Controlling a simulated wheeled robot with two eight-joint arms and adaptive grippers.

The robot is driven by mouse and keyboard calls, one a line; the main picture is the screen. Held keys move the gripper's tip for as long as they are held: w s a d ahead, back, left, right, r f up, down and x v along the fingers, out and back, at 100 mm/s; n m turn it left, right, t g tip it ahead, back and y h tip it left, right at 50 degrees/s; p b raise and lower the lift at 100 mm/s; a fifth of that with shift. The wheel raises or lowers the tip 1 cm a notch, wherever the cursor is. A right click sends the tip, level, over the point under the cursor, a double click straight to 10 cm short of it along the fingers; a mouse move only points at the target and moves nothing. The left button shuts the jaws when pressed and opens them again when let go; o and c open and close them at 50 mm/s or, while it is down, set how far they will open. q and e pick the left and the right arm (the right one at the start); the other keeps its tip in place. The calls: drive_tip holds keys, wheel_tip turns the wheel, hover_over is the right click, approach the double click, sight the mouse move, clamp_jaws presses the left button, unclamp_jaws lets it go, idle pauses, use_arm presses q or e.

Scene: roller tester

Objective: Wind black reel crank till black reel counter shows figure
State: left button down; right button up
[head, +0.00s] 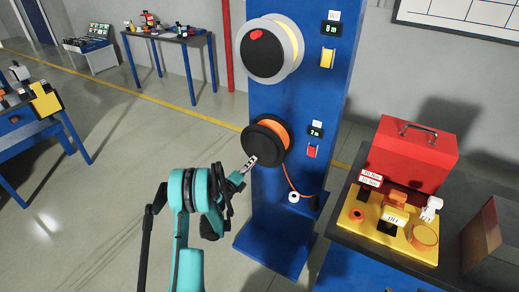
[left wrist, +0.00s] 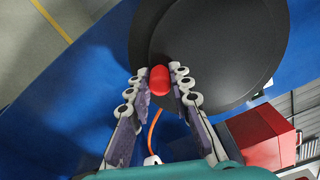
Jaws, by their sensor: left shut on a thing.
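The black reel (head: 262,144) with orange hose is mounted on the blue post, below a grey-rimmed reel. Its small counter (head: 315,132) appears to read 2 m. The red crank knob (left wrist: 159,82) stands out from the dark disc of the black reel (left wrist: 225,45) in the left wrist view. My left gripper (head: 250,163) is at the lower left edge of the black reel. Its fingers are shut on the red knob, one on each side; in the head view they hide the knob. My right gripper is not in view.
The upper reel (head: 268,50) has its own counter (head: 331,29). A red lever (head: 312,151) sits below the black reel's counter. Orange hose hangs down the blue post (head: 262,205). At right, a bench holds a red toolbox (head: 410,150) and a yellow board (head: 365,225) with parts.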

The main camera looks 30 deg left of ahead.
sight(248, 149)
use_arm(q)
drive_tip(key=a+m, duration=0.1)
drive_tip(key=m, duration=0.1)
drive_tip(key=a+r+m, duration=0.1)
drive_tip(key=m, duration=0.1)
drive_tip(key=shift+w+a+r+m, duration=0.1)
drive_tip(key=shift+r+m, duration=0.1)
drive_tip(key=shift+m, duration=0.1)
drive_tip(key=shift+r, duration=0.1)
drive_tip(key=m, duration=0.1)
drive_tip(key=a+r+m, duration=0.1)
drive_tip(key=m, duration=0.1)
drive_tip(key=shift+r, duration=0.1)
drive_tip(key=shift+a+r+m, duration=0.25)
drive_tip(key=shift+r+m, duration=0.35)
drive_tip(key=shift+m, duration=0.5)
